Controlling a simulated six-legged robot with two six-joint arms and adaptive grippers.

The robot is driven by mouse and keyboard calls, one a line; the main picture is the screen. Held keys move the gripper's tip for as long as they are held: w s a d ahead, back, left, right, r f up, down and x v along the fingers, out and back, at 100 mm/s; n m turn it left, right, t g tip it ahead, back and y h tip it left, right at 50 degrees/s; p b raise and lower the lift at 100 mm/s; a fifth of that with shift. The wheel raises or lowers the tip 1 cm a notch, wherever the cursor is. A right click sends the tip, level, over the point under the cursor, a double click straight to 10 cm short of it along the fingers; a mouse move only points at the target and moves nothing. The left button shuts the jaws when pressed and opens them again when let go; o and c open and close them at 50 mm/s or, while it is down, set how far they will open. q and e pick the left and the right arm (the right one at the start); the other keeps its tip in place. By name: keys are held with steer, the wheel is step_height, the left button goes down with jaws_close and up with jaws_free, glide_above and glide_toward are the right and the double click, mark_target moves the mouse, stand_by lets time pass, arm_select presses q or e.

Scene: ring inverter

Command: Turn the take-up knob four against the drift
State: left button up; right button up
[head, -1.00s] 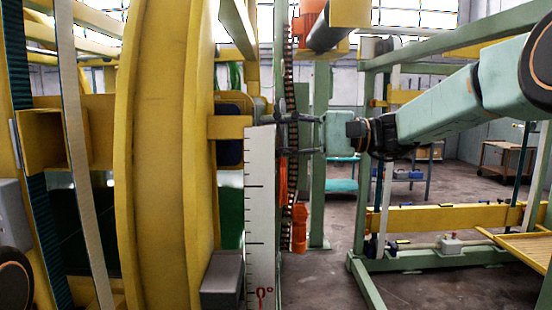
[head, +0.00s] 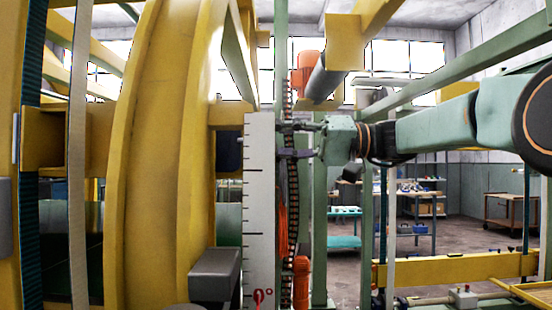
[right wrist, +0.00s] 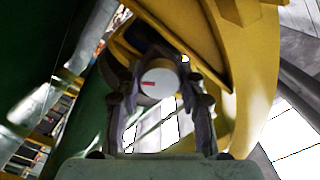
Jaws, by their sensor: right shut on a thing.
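The take-up knob (right wrist: 158,80) shows in the right wrist view as a pale round face with a small red mark. The two dark fingers of my right gripper (right wrist: 160,90) are shut on it, one on each side. In the head view my right gripper (head: 288,140) reaches in from the right, and its fingertips meet the right edge of the white scale (head: 259,205). The knob is hidden there behind the scale. The scale has black ticks and a red 0° mark near its bottom. My left gripper is not in view.
The big yellow ring (head: 150,160) stands just left of the scale. A grey block (head: 214,275) is at its lower right. A dark chain (head: 292,220) and an orange motor (head: 301,280) lie beyond the scale. Green posts and yellow beams frame the right side.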

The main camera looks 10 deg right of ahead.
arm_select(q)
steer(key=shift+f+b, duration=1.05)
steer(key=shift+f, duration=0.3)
arm_select(e)
steer(key=shift+f+n, duration=0.2)
steer(key=shift+n, duration=1.2)
steer(key=shift+r, duration=0.1)
steer(key=o, duration=1.2)
steer(key=shift+a, duration=0.1)
steer(key=shift+r, duration=0.1)
steer(key=shift+v, duration=4.05)
steer(key=shift+w, duration=0.1)
steer(key=shift+x, duration=4)
